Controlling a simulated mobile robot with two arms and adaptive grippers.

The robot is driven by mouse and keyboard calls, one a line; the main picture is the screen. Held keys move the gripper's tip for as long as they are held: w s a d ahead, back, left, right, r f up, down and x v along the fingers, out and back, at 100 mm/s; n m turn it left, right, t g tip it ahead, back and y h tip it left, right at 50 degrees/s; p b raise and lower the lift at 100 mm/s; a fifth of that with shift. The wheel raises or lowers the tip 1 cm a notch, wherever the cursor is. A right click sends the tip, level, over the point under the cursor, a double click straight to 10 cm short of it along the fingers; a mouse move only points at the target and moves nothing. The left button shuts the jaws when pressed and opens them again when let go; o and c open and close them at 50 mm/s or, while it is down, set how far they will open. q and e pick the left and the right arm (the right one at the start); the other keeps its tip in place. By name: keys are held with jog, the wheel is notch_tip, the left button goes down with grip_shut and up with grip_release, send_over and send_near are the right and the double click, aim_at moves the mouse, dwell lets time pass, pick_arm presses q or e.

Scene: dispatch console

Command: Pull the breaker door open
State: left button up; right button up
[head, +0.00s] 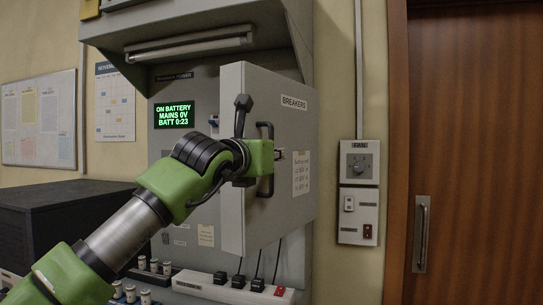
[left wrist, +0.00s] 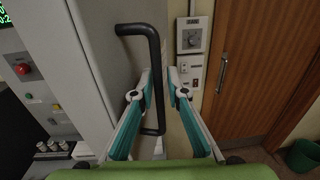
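The grey breaker door (head: 300,205), labelled BREAKERS, stands at an angle to the wall, its left edge nearer to me. I cannot see behind it. Its black bar handle (head: 265,188) is upright on the front face; it also shows in the left wrist view (left wrist: 153,45). My left gripper (head: 276,155) is at the handle, partly hidden by its own wrist in the head view. In the left wrist view the left gripper's fingers (left wrist: 159,78) are apart on either side of the handle's lower part, with gaps visible. My right gripper is not in view.
A panel with a dial and switches (head: 359,195) is on the wall right of the door. Farther right is a wooden door (head: 470,150). A power strip with plugs (head: 232,290) lies below. A green display (head: 173,114) and a black box (head: 60,215) are to the left.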

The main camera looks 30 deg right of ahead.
pick_arm(q)
jog(key=v, duration=1.2)
jog(key=shift+d+f, duration=0.1)
dwell(0.4)
